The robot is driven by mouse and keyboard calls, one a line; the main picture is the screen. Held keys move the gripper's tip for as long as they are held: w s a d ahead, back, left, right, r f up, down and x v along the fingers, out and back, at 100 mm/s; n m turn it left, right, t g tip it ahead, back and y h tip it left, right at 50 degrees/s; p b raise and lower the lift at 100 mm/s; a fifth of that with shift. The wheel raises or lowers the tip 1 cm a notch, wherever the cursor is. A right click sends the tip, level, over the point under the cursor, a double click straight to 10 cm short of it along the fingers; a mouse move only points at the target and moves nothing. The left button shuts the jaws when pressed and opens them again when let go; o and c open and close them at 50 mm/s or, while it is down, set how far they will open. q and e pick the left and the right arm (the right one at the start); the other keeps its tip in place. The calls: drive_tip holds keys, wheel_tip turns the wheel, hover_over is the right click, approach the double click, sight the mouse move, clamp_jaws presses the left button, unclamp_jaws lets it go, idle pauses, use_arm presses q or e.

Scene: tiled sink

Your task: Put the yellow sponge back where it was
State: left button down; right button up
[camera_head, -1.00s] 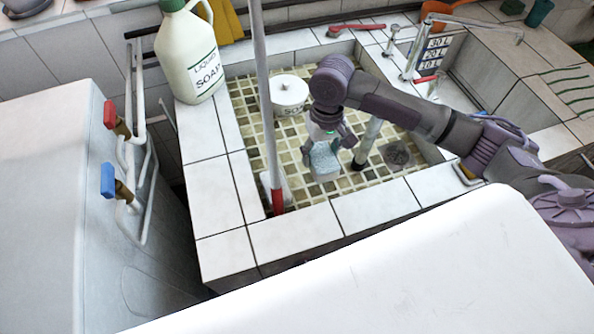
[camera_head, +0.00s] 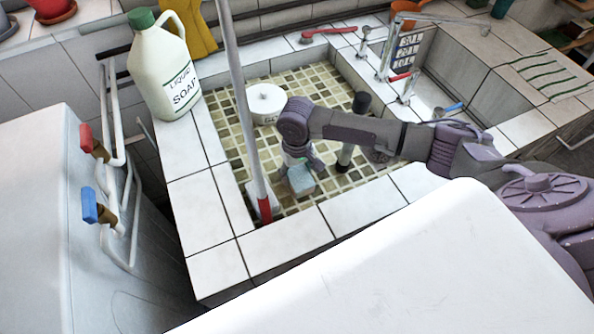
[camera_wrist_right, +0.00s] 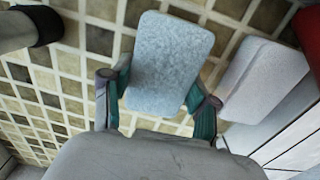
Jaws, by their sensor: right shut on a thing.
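My right gripper (camera_head: 297,163) points down into the tiled sink (camera_head: 330,90). It is shut on a blue-grey sponge (camera_head: 301,181), low over the basin floor. In the right wrist view this sponge (camera_wrist_right: 168,65) sits between the two fingers, its far end sticking out past them. I cannot tell whether it touches the tiles. A pale block (camera_wrist_right: 262,80) lies to its right, close to the right finger. No yellow sponge shows clearly in the current views. My left gripper is out of view.
A white pole with a red end (camera_head: 264,208) stands left of the gripper. The liquid soap jug (camera_head: 172,75) and yellow cloth-like item (camera_head: 197,28) are at back left.

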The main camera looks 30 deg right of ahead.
sight(297, 172)
drive_tip(key=shift+f, duration=0.1)
drive_tip(key=shift+f, duration=0.4)
drive_tip(key=o, duration=1)
drive_tip(key=shift+r, duration=0.1)
drive_tip(key=shift+r, duration=0.3)
wheel_tip(297, 172, up, 12)
drive_tip(key=shift+r+b, duration=0.15)
drive_tip(key=shift+b, duration=0.15)
drive_tip(key=shift+s, duration=0.1)
